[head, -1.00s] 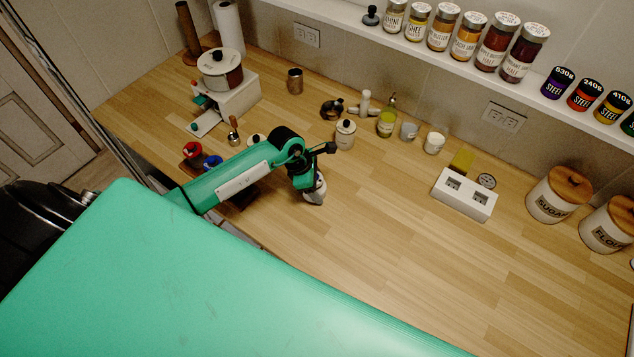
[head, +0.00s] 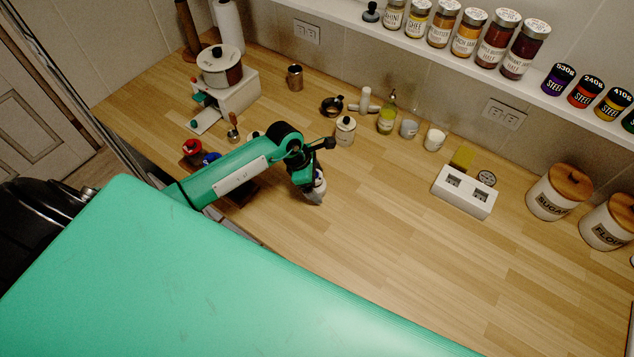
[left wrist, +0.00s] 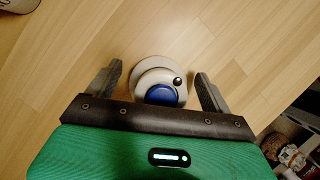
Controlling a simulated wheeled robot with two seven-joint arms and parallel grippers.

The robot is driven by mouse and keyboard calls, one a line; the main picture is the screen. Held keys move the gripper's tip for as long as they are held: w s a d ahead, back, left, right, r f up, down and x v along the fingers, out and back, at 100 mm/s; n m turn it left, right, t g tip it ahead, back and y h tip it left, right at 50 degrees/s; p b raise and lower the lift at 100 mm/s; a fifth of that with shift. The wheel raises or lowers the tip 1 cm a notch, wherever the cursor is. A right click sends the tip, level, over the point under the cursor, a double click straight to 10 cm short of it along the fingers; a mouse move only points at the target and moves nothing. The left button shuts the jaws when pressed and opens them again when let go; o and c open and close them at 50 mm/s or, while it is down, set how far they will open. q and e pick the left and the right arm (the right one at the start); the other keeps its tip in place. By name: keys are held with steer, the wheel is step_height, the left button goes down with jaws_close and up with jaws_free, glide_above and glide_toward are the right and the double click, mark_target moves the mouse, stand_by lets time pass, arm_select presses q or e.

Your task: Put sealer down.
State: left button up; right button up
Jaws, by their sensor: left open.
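The sealer (left wrist: 157,90), a round whitish piece with a blue cap and a small black knob, is between the fingers of my left gripper in the left wrist view. My left gripper (left wrist: 158,84) is open, with a gap between the sealer and each finger. In the head view the sealer (head: 319,188) shows partly at the end of my left arm, over the wooden counter (head: 390,240); its lower end appears to be on the counter. My left gripper (head: 308,181) hides part of it. My right gripper is not in view.
A lidded white canister (head: 345,131) stands behind the gripper. A white outlet-like block (head: 464,192) is to the right, with sugar (head: 557,192) and flour (head: 610,222) canisters beyond. Red (head: 192,149) and blue items sit left behind my arm. The counter's front middle is clear.

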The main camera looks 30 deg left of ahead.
arm_select(q)
steer(key=b+v, duration=0.4)
steer(key=v, duration=0.7)
steer(key=shift+b, duration=0.4)
